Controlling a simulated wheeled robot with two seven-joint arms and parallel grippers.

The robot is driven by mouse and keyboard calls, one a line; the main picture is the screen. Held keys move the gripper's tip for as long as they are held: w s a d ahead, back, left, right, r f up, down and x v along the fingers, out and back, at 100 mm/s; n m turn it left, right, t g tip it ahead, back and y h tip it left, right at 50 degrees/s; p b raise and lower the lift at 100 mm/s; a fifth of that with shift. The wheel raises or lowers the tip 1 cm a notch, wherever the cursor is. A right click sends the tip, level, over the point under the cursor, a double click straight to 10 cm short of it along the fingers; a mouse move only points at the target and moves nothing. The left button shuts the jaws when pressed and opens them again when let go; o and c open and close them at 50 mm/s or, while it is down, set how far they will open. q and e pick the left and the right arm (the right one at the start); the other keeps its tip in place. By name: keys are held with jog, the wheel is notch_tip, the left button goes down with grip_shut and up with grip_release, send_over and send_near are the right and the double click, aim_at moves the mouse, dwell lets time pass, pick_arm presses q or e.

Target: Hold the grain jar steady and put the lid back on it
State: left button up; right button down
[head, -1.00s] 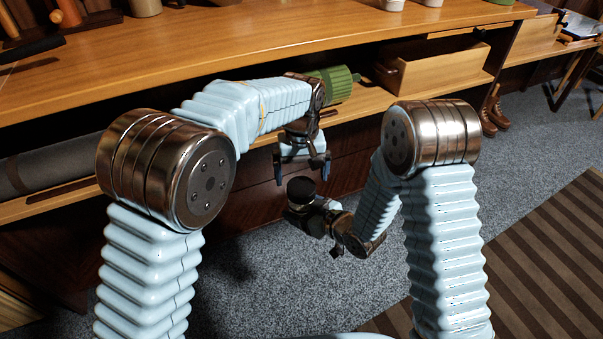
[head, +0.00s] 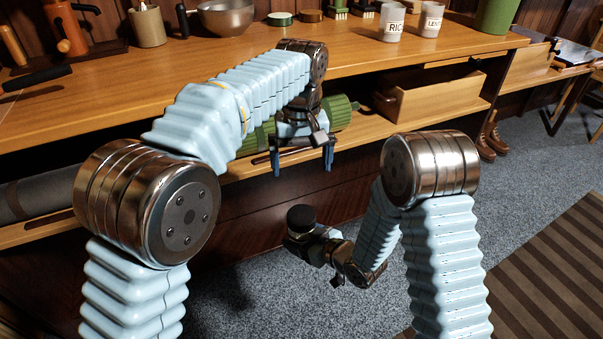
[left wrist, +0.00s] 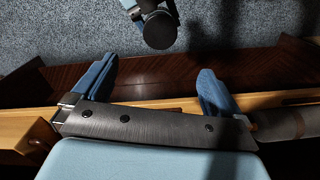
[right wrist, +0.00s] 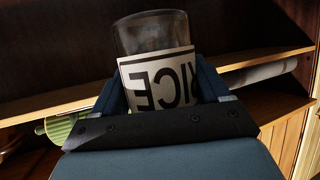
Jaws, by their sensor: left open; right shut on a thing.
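My right gripper (head: 297,243) is shut on a clear glass jar with a white label reading RICE (right wrist: 158,72). The label is upside down in the right wrist view; the shelves look inverted there too. In the head view a dark round top, which looks like the black lid (head: 301,217), sits over the right fingers. It also shows as a black disc in the left wrist view (left wrist: 160,30). Whether it is fully seated cannot be told. My left gripper (head: 303,168) is open and empty, above the jar and apart from it.
The wooden counter (head: 190,68) carries a metal bowl (head: 226,17), white labelled containers (head: 391,22) and small tins along its back. A green roll (head: 338,112) and a wooden box (head: 440,98) lie on the lower shelf.

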pick_arm(q)
jog(key=shift+r, duration=0.1)
dwell(0.4)
jog(key=a+f+g+y, duration=0.1)
jog(key=a+f, duration=0.4)
jog(key=f, duration=0.4)
jog(key=a+f, duration=0.4)
jog(key=f, duration=0.6)
jog(key=a+f+g+y, duration=0.1)
jog(key=a+f, duration=0.4)
jog(key=f, duration=0.4)
jog(key=s+f+t+h, duration=0.1)
jog(key=s+f+h, duration=0.2)
jog(key=s+f, duration=0.4)
jog(key=s+a+f+t+h, duration=0.1)
jog(key=s+f+h, duration=0.2)
jog(key=s+f, duration=0.4)
jog(key=s, duration=0.6)
jog(key=shift+s+f+n+t, duration=0.25)
jog(key=shift+s+n+t, duration=0.05)
jog(key=shift+s+n, duration=0.1)
